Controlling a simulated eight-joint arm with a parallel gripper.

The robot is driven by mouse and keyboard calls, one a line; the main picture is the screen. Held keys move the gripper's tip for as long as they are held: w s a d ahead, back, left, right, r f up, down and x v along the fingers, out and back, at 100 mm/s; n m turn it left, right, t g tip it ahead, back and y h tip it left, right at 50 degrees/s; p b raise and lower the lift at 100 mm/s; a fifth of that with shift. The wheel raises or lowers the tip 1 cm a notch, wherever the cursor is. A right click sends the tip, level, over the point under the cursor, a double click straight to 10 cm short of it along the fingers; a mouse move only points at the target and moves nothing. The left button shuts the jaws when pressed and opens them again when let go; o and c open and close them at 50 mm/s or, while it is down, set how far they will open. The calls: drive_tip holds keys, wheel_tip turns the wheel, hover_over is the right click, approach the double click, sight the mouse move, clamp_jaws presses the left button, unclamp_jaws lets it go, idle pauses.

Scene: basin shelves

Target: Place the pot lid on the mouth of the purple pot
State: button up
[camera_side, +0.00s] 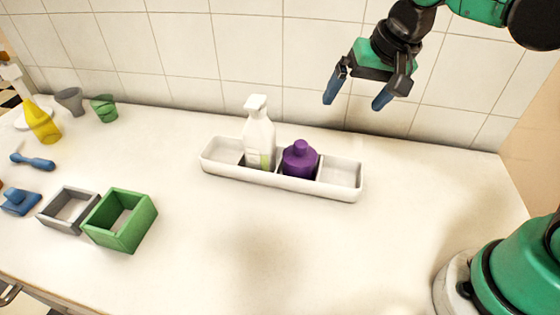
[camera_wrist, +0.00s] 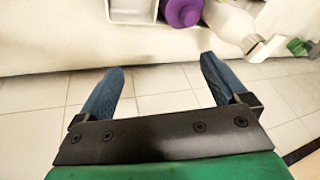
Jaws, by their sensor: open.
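A purple pot (camera_side: 299,162) with a narrower knob-like top stands upright in the middle compartment of a white caddy (camera_side: 338,190). I cannot tell whether that top is a lid or part of the pot. No separate pot lid can be made out. My gripper (camera_side: 353,103) is open and empty, raised in front of the tiled wall, above and to the right of the pot. In the wrist view my gripper's blue fingers (camera_wrist: 162,63) are spread apart with nothing between them. The purple pot (camera_wrist: 182,12) is cut off by the top edge there.
A green box (camera_side: 120,221), grey box (camera_side: 68,209), yellow bottle (camera_side: 42,122), green cup (camera_side: 104,108) and blue brush (camera_side: 33,162) are at left.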

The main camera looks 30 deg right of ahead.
drive_tip(key=s+d+f+n+t, duration=0.1)
drive_tip(key=n, duration=0.1)
drive_tip(key=s+d+f+n+t, duration=0.1)
drive_tip(key=s+f+n, duration=0.1)
drive_tip(key=n, duration=0.1)
drive_tip(key=shift+s+d+f+t, duration=0.15)
drive_tip(key=shift+s+t, duration=0.05)
drive_tip(key=shift+t, duration=0.2)
idle(0.8)
